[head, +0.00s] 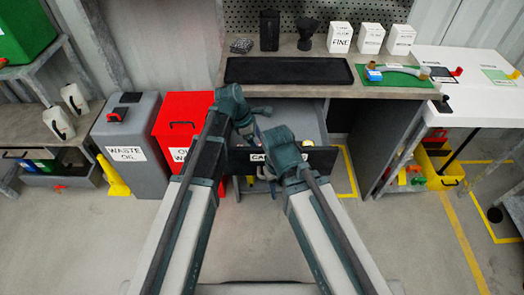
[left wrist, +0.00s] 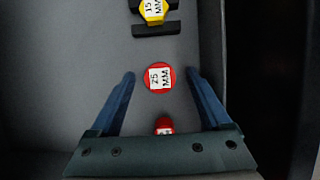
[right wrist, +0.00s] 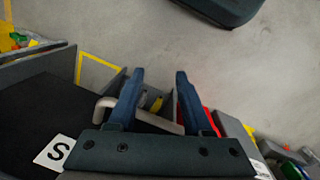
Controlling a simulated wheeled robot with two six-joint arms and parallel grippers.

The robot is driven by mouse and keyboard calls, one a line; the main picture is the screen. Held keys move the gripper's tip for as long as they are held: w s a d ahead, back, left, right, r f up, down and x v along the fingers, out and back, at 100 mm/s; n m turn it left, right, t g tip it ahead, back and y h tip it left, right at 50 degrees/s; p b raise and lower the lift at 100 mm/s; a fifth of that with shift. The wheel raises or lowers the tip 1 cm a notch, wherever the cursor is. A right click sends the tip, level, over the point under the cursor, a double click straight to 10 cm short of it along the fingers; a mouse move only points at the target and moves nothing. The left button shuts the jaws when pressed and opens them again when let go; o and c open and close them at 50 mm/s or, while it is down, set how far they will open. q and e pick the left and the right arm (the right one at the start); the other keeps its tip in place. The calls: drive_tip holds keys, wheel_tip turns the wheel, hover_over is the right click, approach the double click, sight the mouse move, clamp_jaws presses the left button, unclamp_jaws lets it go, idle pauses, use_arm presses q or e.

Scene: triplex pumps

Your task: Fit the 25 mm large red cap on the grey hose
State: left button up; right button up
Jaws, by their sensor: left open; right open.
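The large red cap marked 25 MM (left wrist: 160,77) lies in the grey open drawer (head: 298,115). In the left wrist view it sits between and beyond the fingertips of my open left gripper (left wrist: 160,75); no contact shows. In the head view my left gripper (head: 262,112) is over the drawer. My right gripper (right wrist: 158,75) is open at the drawer's front, with the light handle bar (right wrist: 150,118) crossing by its fingers; it is not shut on it. The grey hose (head: 400,68) lies on the workbench at the right, with coloured ends.
A second red cap (left wrist: 163,125) lies near the left gripper's palm, and a yellow 15 MM cap (left wrist: 153,10) sits farther up the drawer. A black tray (head: 288,70) is on the workbench (head: 330,92). A red bin (head: 180,120) stands left of the drawer.

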use_arm(q)
clamp_jaws()
drive_tip(key=shift+r, duration=0.15)
wheel_tip(320, 180, up, 10)
drive_tip(key=p, duration=1)
